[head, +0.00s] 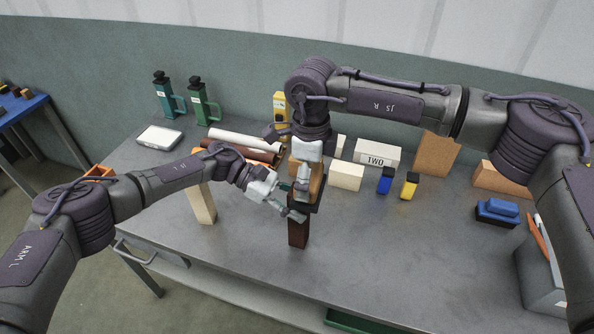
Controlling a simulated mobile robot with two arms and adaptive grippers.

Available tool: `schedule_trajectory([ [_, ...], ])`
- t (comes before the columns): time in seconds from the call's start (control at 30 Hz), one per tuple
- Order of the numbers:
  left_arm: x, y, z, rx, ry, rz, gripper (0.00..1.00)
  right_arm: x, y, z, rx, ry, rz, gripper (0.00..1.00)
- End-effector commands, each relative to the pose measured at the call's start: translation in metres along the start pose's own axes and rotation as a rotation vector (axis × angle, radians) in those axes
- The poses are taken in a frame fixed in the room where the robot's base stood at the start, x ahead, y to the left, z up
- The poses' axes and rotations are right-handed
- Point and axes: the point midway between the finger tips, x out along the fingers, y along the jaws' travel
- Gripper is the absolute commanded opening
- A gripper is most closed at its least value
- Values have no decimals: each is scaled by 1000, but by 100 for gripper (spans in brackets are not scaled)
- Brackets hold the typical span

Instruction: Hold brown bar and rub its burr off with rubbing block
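The dark brown bar (298,234) stands upright near the middle of the bench. My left gripper (291,207) reaches in from the left at the bar's upper part and seems shut on it; the fingertips are partly hidden. A rubbing block with an orange-brown upper part (319,181) and a dark underside sits right above the bar's top. My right gripper (303,184) points down from above, its fingers around this block. The bar's top end and any burr are hidden behind the grippers and block. I cannot tell whether block and bar touch.
A pale upright bar (202,204) stands left, near my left forearm. White and cream blocks (347,176), small blue (386,181) and yellow (409,186) items stand behind to the right. A blue-handled block (497,212) lies farther right.

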Motion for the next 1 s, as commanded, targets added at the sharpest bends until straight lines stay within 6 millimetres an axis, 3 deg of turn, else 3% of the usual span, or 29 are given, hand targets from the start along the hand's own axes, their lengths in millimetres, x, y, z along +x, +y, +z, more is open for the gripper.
schedule_trajectory([
  [0.5, 0, 0, 1, 1, -2, 0, 0, -4, -4, 40, 1, -1, 0, 49],
  [0.6, 0, 0, 1, 1, -2, 0, 0, -24, -4, 40, 0, -1, -3, 49],
  [1.0, 0, 0, 1, 1, -2, 0, 0, -59, -3, 40, -1, -1, -1, 49],
])
